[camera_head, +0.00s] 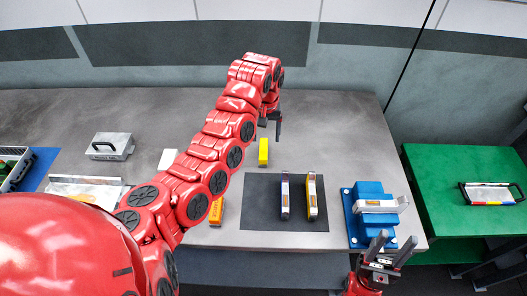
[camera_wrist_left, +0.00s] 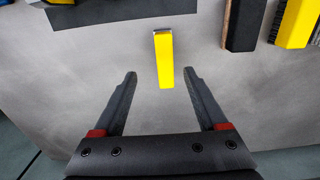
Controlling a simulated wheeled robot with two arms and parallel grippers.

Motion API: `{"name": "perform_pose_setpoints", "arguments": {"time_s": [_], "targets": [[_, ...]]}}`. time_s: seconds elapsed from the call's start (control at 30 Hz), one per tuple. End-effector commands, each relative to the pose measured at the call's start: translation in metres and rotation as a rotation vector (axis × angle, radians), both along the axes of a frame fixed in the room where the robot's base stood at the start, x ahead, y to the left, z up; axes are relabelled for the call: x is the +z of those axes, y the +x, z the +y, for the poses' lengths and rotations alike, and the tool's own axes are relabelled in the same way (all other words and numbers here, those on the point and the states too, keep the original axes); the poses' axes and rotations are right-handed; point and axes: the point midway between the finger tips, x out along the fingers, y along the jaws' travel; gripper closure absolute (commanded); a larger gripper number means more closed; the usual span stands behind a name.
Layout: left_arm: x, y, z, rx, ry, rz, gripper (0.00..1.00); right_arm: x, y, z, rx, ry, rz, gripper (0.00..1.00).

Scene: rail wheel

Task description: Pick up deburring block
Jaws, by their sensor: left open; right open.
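A slim yellow block (camera_head: 263,152) lies on the grey table behind the dark mat. I take it for the deburring block, but cannot be sure. My left gripper (camera_head: 270,126) hangs behind the block in the head view. Its fingers (camera_wrist_left: 160,75) are open and empty, with the block in line with the gap. My right gripper (camera_head: 387,244) is open and empty at the table's front right, near the blue fixture.
Two slim tools (camera_head: 285,195) (camera_head: 312,197) lie on the dark mat (camera_head: 262,222). A blue fixture (camera_head: 352,232) stands right of it. An orange block (camera_head: 216,211) and a yellow brush (camera_wrist_left: 292,22) lie nearby. A grey metal box (camera_head: 112,146) stands left. A green table (camera_head: 450,170) is at right.

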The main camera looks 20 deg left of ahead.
Motion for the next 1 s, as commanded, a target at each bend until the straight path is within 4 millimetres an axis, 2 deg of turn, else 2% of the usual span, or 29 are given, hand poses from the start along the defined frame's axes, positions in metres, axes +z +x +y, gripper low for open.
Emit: {"name": "perform_pose_setpoints", "arguments": {"time_s": [0.1, 0.27, 0.37, 0.53, 0.7, 1.0], "targets": [[-0.017, -0.001, -0.001, 0.000, -0.003, 0.003, 0.25, 0.007, 0.000, 0.000, 0.000, 0.000, 0.000, 0.50], [-0.026, -0.001, 0.001, 0.000, 0.001, 0.002, 0.25, 0.010, 0.000, 0.000, 0.000, 0.000, 0.000, 0.50], [-0.032, -0.001, 0.004, 0.001, 0.002, 0.004, 0.25, 0.020, 0.000, 0.000, 0.000, 0.000, 0.000, 0.50], [-0.053, -0.002, 0.009, 0.000, 0.002, 0.009, 0.25, 0.040, 0.000, 0.000, 0.000, 0.000, 0.000, 0.50], [-0.073, -0.001, 0.009, 0.001, 0.002, 0.006, 0.25, 0.044, 0.000, 0.000, 0.000, 0.000, 0.000, 0.50], [-0.079, 0.000, 0.009, 0.001, 0.000, 0.001, 0.25, 0.043, 0.000, 0.000, 0.000, 0.000, 0.000, 0.50]]}}
